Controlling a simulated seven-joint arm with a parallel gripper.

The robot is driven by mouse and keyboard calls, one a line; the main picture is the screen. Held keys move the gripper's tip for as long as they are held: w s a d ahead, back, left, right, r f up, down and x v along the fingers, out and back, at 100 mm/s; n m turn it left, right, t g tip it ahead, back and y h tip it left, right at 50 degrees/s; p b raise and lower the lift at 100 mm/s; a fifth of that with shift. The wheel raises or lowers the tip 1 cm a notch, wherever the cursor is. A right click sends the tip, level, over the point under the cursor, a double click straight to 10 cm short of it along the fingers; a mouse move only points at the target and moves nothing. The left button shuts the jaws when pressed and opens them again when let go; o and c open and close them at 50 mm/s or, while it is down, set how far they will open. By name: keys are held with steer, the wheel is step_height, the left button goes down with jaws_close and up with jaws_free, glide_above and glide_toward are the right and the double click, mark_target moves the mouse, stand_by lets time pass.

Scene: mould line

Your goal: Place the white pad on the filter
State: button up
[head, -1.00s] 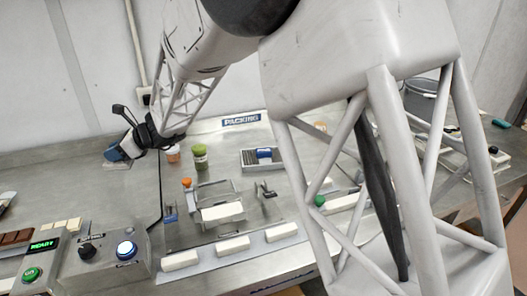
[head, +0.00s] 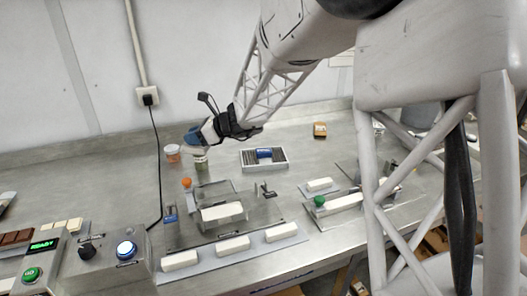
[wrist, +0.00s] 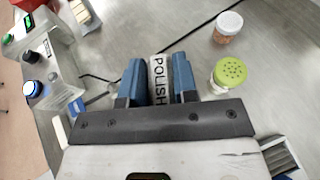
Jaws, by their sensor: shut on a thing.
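My gripper (head: 190,137) is at the back of the bench, just above the jars in the head view. In the wrist view its two blue fingers (wrist: 159,66) are shut on a pale, whitish piece marked POLISH (wrist: 159,78). I cannot tell from its shape whether this is the white pad. A grey slatted tray (head: 246,166) with a blue piece on it stands to the right of the gripper; its edge shows in the wrist view (wrist: 277,157). No thing is clearly readable as the filter. A white block (head: 221,211) sits in the central metal fixture (head: 240,224).
An orange jar (head: 172,153) and a green-lidded jar (wrist: 228,73) stand close to the gripper. White blocks (head: 233,244) line the front rail. A control box (head: 128,262) is at front left, and a black cable (head: 158,180) runs behind it.

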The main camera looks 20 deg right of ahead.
steer(key=s+d+m+t+h, duration=0.15)
steer(key=s+d, duration=0.25)
steer(key=d, duration=0.8)
steer(key=s+d+m+t+h, duration=0.15)
steer(key=s+d, duration=0.25)
steer(key=d, duration=0.7)
steer(key=shift+y, duration=0.4)
step_height(320, 180, down, 5)
steer(key=shift+f, duration=0.1)
glide_above(264, 150)
steer(key=shift+a+f, duration=0.1)
steer(key=shift+f, duration=0.65)
steer(key=shift+s, duration=0.1)
steer(key=shift+f, duration=1.75)
steer(key=shift+f, duration=0.1)
